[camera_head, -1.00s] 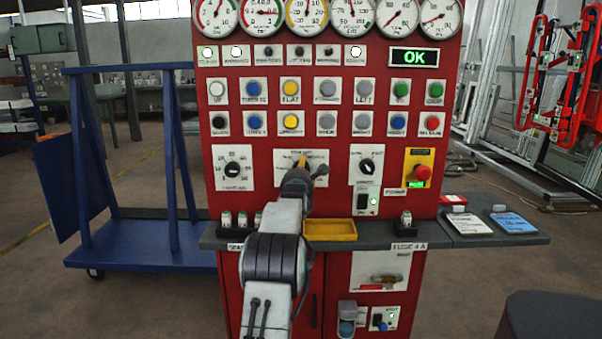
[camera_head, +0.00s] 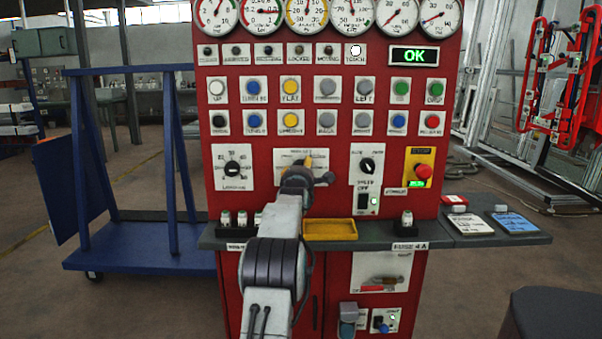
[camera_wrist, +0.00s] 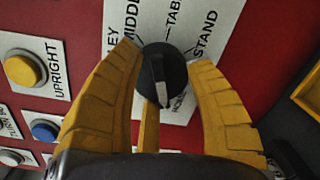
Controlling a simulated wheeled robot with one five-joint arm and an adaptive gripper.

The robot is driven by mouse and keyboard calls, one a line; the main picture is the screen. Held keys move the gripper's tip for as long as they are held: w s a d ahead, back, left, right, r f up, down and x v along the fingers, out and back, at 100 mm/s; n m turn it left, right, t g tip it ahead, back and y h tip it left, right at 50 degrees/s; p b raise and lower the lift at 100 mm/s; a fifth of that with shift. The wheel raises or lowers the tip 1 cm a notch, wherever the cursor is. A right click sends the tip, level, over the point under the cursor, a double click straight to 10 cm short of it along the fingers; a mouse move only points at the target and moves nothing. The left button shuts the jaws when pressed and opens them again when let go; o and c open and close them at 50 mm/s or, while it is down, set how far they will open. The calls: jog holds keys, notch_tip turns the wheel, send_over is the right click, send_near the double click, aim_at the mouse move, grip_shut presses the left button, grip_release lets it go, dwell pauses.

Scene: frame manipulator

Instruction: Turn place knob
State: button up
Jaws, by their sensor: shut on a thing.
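The place knob (camera_wrist: 152,68) is a round black dial with a white pointer mark. In the wrist view its white end points down, towards a partly hidden label. Around it a white label plate (camera_wrist: 213,22) reads MIDDLE, TABLE and STAND, with other words cut off. My gripper (camera_wrist: 165,62) has its yellow fingers on both sides of the knob, shut on it. In the head view my gripper (camera_head: 300,164) reaches the middle plate of the red panel and hides the knob.
To the left of that plate is another black knob (camera_head: 232,168), to the right a speed knob (camera_head: 366,165) and a red stop button (camera_head: 423,172). Button rows sit above. A grey shelf (camera_head: 280,241) with a yellow tray (camera_head: 330,230) juts out below. The display (camera_head: 414,56) reads OK.

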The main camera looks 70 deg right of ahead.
jog(key=shift+r, duration=0.2)
jog(key=o, duration=1.2)
jog(key=shift+f, duration=0.15)
jog(key=shift+f+v, duration=0.15)
jog(key=shift+v, duration=2.8)
jog(key=shift+f+v, duration=0.1)
jog(key=shift+v, duration=2.85)
jog(key=shift+a+r, duration=0.1)
jog(key=shift+r, duration=0.05)
